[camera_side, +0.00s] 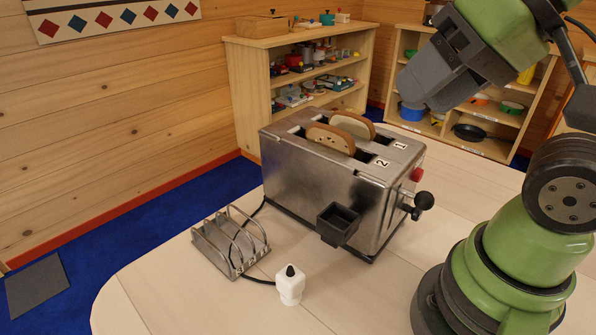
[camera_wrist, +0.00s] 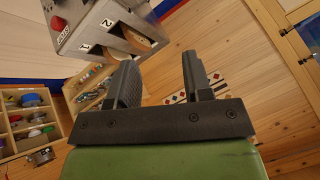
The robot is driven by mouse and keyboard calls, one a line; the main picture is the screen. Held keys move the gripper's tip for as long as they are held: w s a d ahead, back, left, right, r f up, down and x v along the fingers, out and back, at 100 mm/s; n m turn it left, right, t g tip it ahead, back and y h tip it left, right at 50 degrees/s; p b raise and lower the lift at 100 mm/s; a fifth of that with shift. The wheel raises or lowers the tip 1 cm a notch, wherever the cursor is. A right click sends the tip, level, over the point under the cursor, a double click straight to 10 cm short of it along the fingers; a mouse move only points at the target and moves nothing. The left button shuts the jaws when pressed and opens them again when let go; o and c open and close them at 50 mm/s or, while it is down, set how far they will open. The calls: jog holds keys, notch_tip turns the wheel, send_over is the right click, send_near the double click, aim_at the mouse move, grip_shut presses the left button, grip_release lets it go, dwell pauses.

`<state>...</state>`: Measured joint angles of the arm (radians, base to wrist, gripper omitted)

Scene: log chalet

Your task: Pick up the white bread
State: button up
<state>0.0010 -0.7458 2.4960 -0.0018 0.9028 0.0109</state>
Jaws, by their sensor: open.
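Two bread slices stand upright in the steel toaster (camera_side: 325,190), their tops showing above the slots. The front slice (camera_side: 331,138), in the slot marked 2, is tan with darker spots. The rear slice (camera_side: 353,124), in the slot marked 1, has a brown crust and a paler face. I cannot tell for sure which is the white bread. The toaster (camera_wrist: 75,25) also shows at the top left of the wrist view. My gripper (camera_side: 412,100) is above and to the right of the toaster, apart from it. In the wrist view my gripper (camera_wrist: 162,68) is open and empty.
A metal toast rack (camera_side: 230,242) and a white plug-like piece (camera_side: 290,285) stand on the pale table (camera_side: 170,290), left and front of the toaster. A black tray (camera_side: 338,224) and a lever knob (camera_side: 424,200) jut from the toaster. Shelves (camera_side: 300,75) stand behind.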

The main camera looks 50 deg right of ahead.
jog(key=m, duration=0.1)
jog(key=m+g+h, duration=0.2)
jog(key=m+g, duration=0.5)
jog(key=m, duration=2.2)
send_over(361, 117)
notch_tip(361, 117, down, 2)
jog(key=shift+a+f, duration=0.1)
jog(key=shift+f, duration=0.1)
jog(key=shift+w+d+f+m, duration=0.15)
jog(key=shift+d+f+m, duration=0.1)
jog(key=shift+m, duration=0.25)
jog(key=f, duration=0.9)
jog(key=shift+s+f, duration=0.2)
jog(key=shift+f, duration=0.2)
jog(key=c, duration=0.7)
